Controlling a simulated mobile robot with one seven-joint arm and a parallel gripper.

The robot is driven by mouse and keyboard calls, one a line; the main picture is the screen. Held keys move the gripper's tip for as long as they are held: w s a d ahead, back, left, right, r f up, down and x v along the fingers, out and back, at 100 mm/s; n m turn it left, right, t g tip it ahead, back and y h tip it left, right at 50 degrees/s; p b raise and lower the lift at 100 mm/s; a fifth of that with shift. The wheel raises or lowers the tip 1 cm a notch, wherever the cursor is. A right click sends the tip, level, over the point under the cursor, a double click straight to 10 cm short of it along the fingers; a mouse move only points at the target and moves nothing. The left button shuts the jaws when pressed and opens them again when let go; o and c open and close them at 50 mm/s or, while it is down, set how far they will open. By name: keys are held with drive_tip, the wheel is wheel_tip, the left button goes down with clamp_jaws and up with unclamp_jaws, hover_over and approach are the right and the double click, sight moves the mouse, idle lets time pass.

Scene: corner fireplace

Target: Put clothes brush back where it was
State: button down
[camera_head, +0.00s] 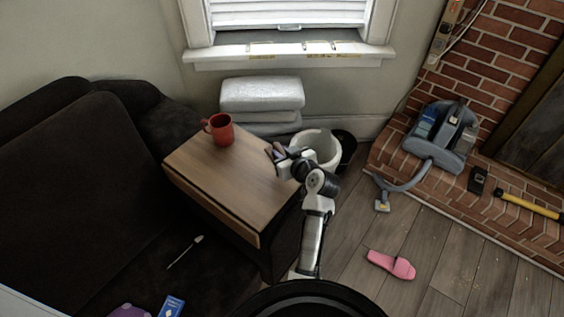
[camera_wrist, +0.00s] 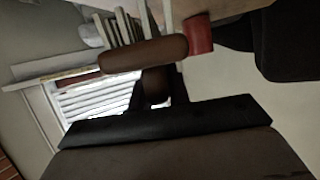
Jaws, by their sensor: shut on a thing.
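My gripper (camera_head: 281,156) is over the right edge of the wooden-topped side table (camera_head: 210,172), near the white bin. It is shut on the clothes brush (camera_wrist: 143,56), which appears in the wrist view as a brown rounded bar with pale strips along one side. In the head view the brush is too small and too covered by the gripper to make out clearly. I cannot tell whether it touches the table. The red mug (camera_head: 221,129) stands upright on the far part of the tabletop and also shows in the wrist view (camera_wrist: 199,35).
A white bin (camera_head: 325,147) stands right of the table, with wrapped stacked packs (camera_head: 261,95) behind. A dark sofa (camera_head: 75,190) is on the left. A vacuum cleaner (camera_head: 440,137) sits on the brick hearth, and a pink slipper (camera_head: 391,264) lies on the floor. The tabletop's near part is clear.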

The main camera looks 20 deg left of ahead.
drive_tip(key=shift+f, duration=2.25)
drive_tip(key=shift+f, duration=0.25)
drive_tip(key=c, duration=1.3)
unclamp_jaws()
drive_tip(key=shift+r, duration=0.25)
drive_tip(key=shift+s+d, duration=0.2)
drive_tip(key=shift+d, duration=0.05)
drive_tip(key=b+v, duration=0.1)
drive_tip(key=v, duration=1)
drive_tip(key=shift+s+d+r+b, duration=0.1)
drive_tip(key=shift+s+d+b, duration=0.1)
drive_tip(key=shift+b, duration=0.15)
